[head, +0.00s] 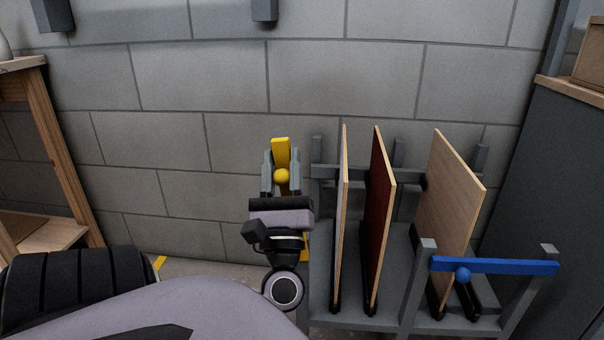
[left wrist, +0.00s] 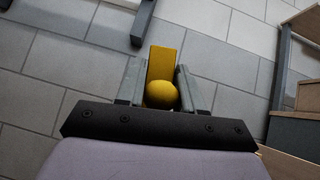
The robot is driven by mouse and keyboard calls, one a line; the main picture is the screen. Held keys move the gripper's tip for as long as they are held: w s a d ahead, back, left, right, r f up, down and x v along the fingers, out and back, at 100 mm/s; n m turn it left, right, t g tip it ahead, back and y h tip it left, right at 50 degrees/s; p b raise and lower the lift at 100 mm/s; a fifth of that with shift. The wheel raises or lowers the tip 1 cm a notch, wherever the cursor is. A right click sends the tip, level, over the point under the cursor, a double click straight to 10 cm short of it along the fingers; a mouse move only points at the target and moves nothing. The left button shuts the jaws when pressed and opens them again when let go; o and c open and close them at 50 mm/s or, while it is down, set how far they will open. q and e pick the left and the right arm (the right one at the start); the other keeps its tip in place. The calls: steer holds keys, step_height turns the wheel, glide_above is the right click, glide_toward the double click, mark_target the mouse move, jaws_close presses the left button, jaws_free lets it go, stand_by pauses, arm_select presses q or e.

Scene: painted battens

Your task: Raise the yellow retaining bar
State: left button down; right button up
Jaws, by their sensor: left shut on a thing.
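The yellow retaining bar (head: 281,150) stands upright at the left end of the grey rack, with a yellow ball knob (head: 282,176) on it. My left gripper (head: 281,172) is shut on the knob, one finger on each side. In the left wrist view the yellow bar (left wrist: 164,62) rises beyond the fingertips and the knob (left wrist: 161,95) sits between the fingers of my left gripper (left wrist: 160,88). The lower part of the bar is mostly hidden behind my gripper and wrist. My right gripper is in neither view.
The grey rack (head: 400,310) holds several upright boards, including a dark red one (head: 379,220) and a pale wooden one (head: 448,200). A blue bar (head: 510,266) lies level across its right front posts. A dark cabinet (head: 555,190) stands at right, a wooden shelf (head: 60,150) at left.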

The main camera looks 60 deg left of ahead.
arm_select(q)
steer(key=shift+s+a+f+n+g+y, duration=0.15)
steer(key=shift+s+a+n+g+y, duration=0.2)
steer(key=shift+n+g, duration=0.25)
steer(key=c, duration=0.8)
jaws_free()
steer(key=shift+s, duration=0.15)
steer(key=v, duration=0.7)
